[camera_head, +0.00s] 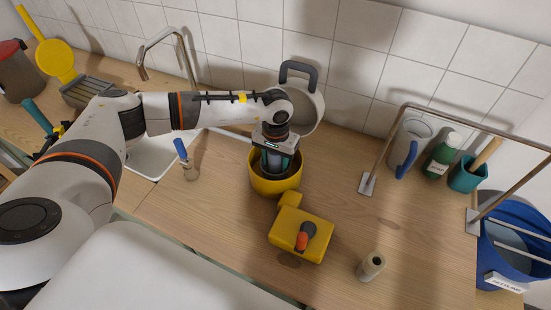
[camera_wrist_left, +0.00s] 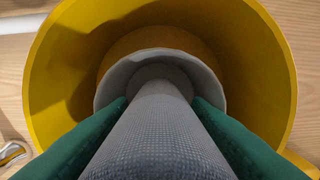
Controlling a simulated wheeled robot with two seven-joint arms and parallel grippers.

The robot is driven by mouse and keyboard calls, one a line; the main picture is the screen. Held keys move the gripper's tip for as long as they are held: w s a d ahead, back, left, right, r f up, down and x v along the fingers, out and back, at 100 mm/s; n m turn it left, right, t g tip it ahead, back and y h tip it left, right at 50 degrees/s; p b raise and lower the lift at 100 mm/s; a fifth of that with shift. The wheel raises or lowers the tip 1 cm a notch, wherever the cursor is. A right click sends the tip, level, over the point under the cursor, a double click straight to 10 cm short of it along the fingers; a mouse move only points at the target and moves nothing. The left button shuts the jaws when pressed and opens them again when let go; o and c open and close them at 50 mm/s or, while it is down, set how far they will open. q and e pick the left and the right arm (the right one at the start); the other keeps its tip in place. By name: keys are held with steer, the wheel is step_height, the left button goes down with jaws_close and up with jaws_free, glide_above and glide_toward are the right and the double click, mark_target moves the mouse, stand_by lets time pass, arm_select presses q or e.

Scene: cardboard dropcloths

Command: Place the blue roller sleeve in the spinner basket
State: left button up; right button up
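The yellow spinner basket (camera_head: 254,182) stands on the wooden counter, joined to a yellow base. It also fills the wrist view (camera_wrist_left: 255,60). My left gripper (camera_head: 277,165) points down into its mouth. Its green fingers lie on both sides of a grey-blue textured cylinder, apparently the roller sleeve (camera_wrist_left: 160,135), upright and reaching into the basket. The sleeve looks more grey than blue there. A pale grey round part (camera_wrist_left: 110,85) lies around or below its far end. I cannot tell whether the sleeve touches the bottom. My right gripper is not in view.
The yellow base (camera_head: 285,240) carries an orange-tipped lever (camera_head: 304,237). A blue-topped item (camera_head: 185,158) stands left of the basket, a beige peg (camera_head: 370,266) front right. A sink tap (camera_head: 165,45), a metal frame (camera_head: 375,165) and a blue bucket (camera_head: 515,250) surround the area.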

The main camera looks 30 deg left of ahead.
arm_select(q)
steer(key=shift+r+p, duration=0.3)
steer(key=shift+w+r+b, duration=0.1)
steer(key=shift+r+b, duration=0.25)
steer(key=shift+r, duration=0.05)
step_height(320, 180, up, 11)
steer(key=b, duration=0.2)
steer(key=shift+b, duration=0.3)
stand_by(0.3)
